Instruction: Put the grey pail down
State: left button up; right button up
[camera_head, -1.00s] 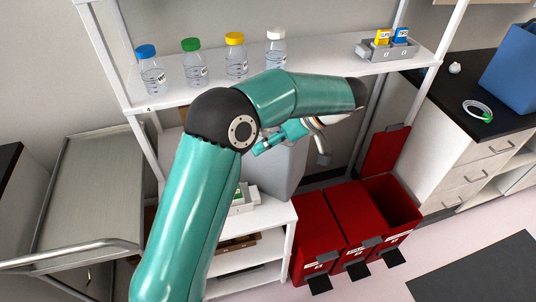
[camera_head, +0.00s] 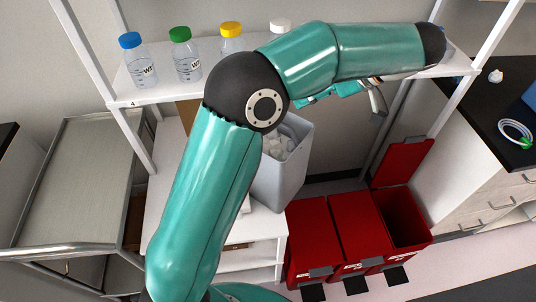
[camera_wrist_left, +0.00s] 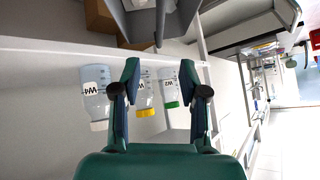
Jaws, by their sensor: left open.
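The grey pail (camera_head: 280,180) appears to stand upright on the white lower shelf, at its right end. White crumpled pieces show inside it. My left arm hides part of its left side and rim. My left gripper (camera_wrist_left: 160,92) is open in the left wrist view, with nothing between its fingers. In the head view it is mostly hidden under the forearm, above and to the right of the pail and apart from it. A grey surface at the top of the left wrist view (camera_wrist_left: 140,22) may be the pail. My right gripper is in neither view.
Bottles with blue (camera_head: 130,40), green (camera_head: 180,34), yellow (camera_head: 231,30) and white caps stand on the upper shelf (camera_head: 160,95). Red bins (camera_head: 313,240) stand on the floor at right, the rightmost with its lid up. A metal cart (camera_head: 75,180) is at left.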

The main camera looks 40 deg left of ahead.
pick_arm(q)
jog(key=x, duration=1)
jog(key=shift+s+a+p, duration=0.1)
jog(key=shift+s+p, duration=0.05)
jog(key=shift+p, duration=0.15)
jog(key=shift+a+f+p, duration=0.35)
jog(key=shift+a, duration=0.05)
jog(key=p+x, duration=0.1)
jog(key=x, duration=0.2)
jog(key=shift+a+f, duration=0.15)
jog(key=shift+a, duration=0.1)
jog(key=shift+s+a+f, duration=0.1)
jog(key=shift+a+f, duration=0.1)
jog(key=shift+f, duration=0.1)
grip_shut()
